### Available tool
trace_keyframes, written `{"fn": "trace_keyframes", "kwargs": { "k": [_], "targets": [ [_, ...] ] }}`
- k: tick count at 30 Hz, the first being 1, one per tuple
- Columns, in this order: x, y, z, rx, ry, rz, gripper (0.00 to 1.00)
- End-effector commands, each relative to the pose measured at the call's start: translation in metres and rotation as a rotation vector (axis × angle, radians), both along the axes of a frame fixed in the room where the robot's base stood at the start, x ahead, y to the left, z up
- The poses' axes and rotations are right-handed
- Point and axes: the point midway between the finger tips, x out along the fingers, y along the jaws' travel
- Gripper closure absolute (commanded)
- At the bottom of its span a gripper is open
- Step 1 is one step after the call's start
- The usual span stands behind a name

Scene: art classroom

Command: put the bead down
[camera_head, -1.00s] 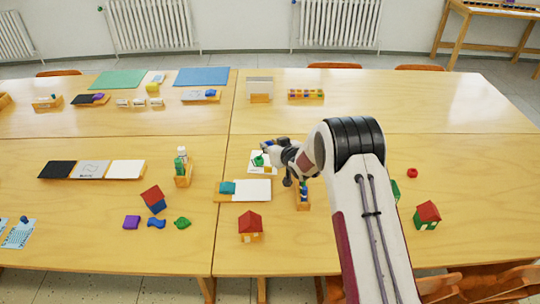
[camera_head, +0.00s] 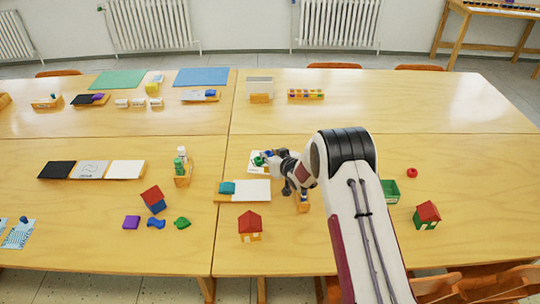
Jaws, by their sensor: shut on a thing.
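A green piece (camera_head: 258,161) is at the card, right beside the fingertips. I cannot tell whether the bead touches the card or the green piece. My wrist hides the card's right part.
A tray with a white sheet and teal block (camera_head: 228,188) lies in front of the card. A red-roofed house (camera_head: 250,226), green box (camera_head: 389,192) and red ring (camera_head: 412,173) stand nearby.

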Motion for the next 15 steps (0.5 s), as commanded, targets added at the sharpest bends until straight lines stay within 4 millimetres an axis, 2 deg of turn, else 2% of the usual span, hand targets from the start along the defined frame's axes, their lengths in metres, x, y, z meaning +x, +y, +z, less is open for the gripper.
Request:
{"fn": "trace_keyframes", "kwargs": {
  "k": [15],
  "targets": [
    [0.0001,0.0001,-0.0044,0.0,-0.001,0.0,0.85]
  ]
}}
